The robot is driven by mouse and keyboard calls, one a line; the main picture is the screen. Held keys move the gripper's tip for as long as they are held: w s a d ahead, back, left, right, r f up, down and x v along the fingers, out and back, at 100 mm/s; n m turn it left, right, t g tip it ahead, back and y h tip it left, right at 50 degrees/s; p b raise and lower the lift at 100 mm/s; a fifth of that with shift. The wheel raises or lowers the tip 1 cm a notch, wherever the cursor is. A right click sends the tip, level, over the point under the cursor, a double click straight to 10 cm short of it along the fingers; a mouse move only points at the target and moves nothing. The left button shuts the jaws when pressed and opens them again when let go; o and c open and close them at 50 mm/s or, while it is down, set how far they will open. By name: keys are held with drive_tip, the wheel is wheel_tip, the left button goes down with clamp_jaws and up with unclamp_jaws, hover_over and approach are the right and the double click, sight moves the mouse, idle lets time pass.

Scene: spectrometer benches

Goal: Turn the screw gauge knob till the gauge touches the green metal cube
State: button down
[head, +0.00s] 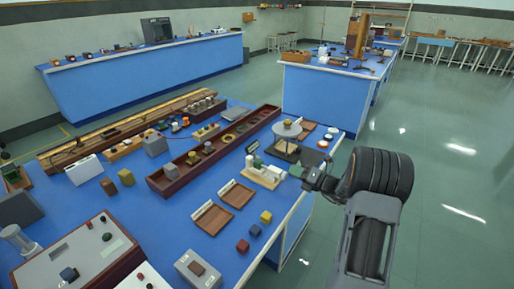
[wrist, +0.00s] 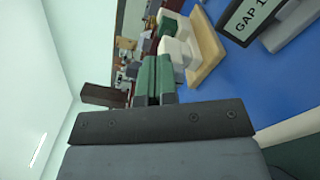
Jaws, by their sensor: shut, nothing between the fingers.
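The screw gauge (head: 264,174) is a pale white device on a light wooden base near the right edge of the blue bench. In the wrist view its pale body (wrist: 176,48) stands on the wooden base (wrist: 210,50). My gripper (head: 299,172) is at the bench edge, just right of the gauge. In the wrist view its green-padded fingers (wrist: 156,60) are shut and empty. The knob cannot be made out clearly.
A display reading "GAP 1", cut off, (wrist: 252,18) stands beside the gauge. A round-topped stand (head: 286,130) is behind it, and brown trays (head: 236,195) and small cubes (head: 266,217) lie in front. Open floor (head: 430,210) lies to the right.

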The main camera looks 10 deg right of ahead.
drive_tip(key=shift+w+a+r, duration=0.1)
drive_tip(key=shift+w+a, duration=0.05)
drive_tip(key=shift+a, duration=0.2)
drive_tip(key=shift+d+f+p, duration=0.1)
drive_tip(key=shift+f+p, duration=0.8)
drive_tip(key=shift+p, duration=0.35)
idle(0.6)
drive_tip(key=shift+r, duration=0.1)
drive_tip(key=shift+w+d+r+p, duration=0.1)
drive_tip(key=shift+d+r+p, duration=0.2)
drive_tip(key=shift+p, duration=0.05)
drive_tip(key=shift+d, duration=0.15)
drive_tip(key=shift+d+f+p, duration=0.25)
drive_tip(key=shift+d+p, duration=0.05)
drive_tip(key=v, duration=0.3)
drive_tip(key=shift+d+r+p, duration=0.15)
drive_tip(key=shift+r+p, duration=0.05)
drive_tip(key=shift+p, duration=0.2)
drive_tip(key=shift+v, duration=0.75)
